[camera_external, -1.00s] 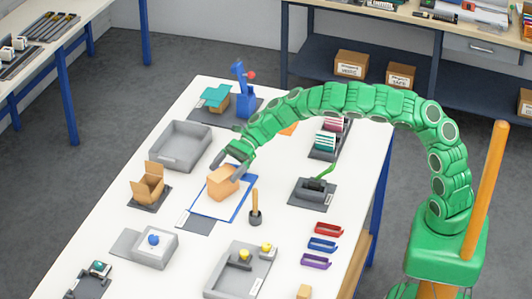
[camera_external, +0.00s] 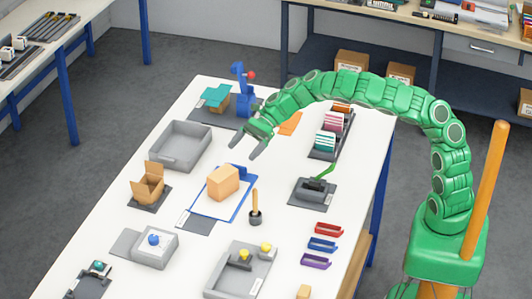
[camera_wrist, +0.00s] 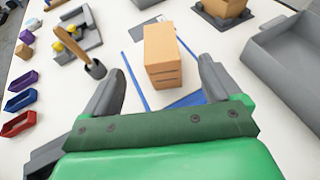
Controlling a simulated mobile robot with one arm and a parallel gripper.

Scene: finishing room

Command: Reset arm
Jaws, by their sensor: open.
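My green arm arches over the white table from the right. My gripper (camera_external: 247,148) is open and empty, above the table and up and to the right of a wooden block (camera_external: 222,181). The block sits on a blue-edged white board (camera_external: 238,207), apart from the fingers. In the wrist view the block (camera_wrist: 163,55) stands ahead of the two spread grey fingers of my gripper (camera_wrist: 162,90).
A grey tray (camera_external: 180,160) lies left of my gripper. An open cardboard box (camera_external: 147,187), a wooden-handled tool (camera_external: 255,212) in a dark holder and a grey fixture (camera_external: 313,190) stand around the board. Coloured trays (camera_external: 322,244) lie at the front right.

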